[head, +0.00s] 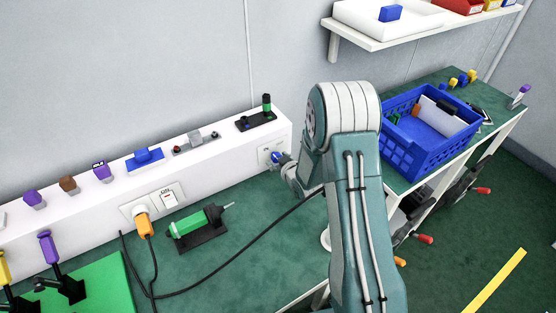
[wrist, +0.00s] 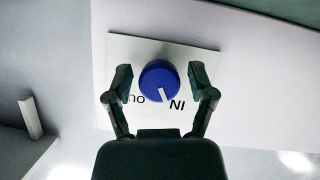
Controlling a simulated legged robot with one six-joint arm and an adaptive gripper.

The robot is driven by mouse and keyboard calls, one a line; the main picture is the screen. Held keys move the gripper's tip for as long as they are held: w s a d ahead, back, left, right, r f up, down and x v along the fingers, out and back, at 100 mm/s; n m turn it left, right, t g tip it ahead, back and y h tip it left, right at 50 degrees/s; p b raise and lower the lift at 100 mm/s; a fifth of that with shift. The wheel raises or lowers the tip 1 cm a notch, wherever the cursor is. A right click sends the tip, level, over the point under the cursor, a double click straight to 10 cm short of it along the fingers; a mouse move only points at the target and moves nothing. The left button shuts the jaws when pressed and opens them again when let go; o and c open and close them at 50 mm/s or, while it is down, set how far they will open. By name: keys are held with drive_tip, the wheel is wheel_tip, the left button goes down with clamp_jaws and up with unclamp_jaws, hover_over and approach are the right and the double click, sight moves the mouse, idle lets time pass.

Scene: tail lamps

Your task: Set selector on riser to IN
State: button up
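The selector is a round blue knob (wrist: 157,76) on a white plate (wrist: 205,60) on the white riser. Its pale pointer line aims down and slightly right in the wrist view, close to the "IN" lettering. My gripper (wrist: 160,74) is open, with one finger on each side of the knob and a visible gap on both sides. In the head view the blue knob (head: 276,156) shows at the riser's right end, partly behind my gripper (head: 283,162).
The white riser (head: 225,155) carries several coloured switches and knobs along its top. An orange plug (head: 144,223) with a black cable and a green tool (head: 195,224) are left of my arm. A blue crate (head: 408,165) stands close on the right.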

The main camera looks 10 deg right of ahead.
idle(0.3)
drive_tip(key=v, duration=0.7)
drive_tip(key=shift+s+d, duration=0.1)
drive_tip(key=shift+s, duration=0.1)
idle(0.5)
drive_tip(key=s+r+m+g+h, duration=0.1)
drive_tip(key=s+r, duration=0.2)
drive_tip(key=r, duration=0.3)
drive_tip(key=s+d+r+m+g+h, duration=0.1)
drive_tip(key=s+r, duration=0.1)
drive_tip(key=r, duration=0.4)
drive_tip(key=s+r+m+g+h, duration=0.1)
drive_tip(key=s+r+g+h, duration=0.15)
drive_tip(key=r, duration=0.25)
drive_tip(key=s+a+r+m+g, duration=0.1)
drive_tip(key=s+r, duration=0.3)
drive_tip(key=s, duration=0.7)
drive_tip(key=s+a+r+m+g+y, duration=0.1)
drive_tip(key=s+r, duration=0.3)
drive_tip(key=s, duration=0.6)
drive_tip(key=shift+s+a+r+g, duration=0.3)
drive_tip(key=shift+s+a+g, duration=0.1)
drive_tip(key=shift+a+g, duration=0.15)
drive_tip(key=shift+y, duration=0.25)
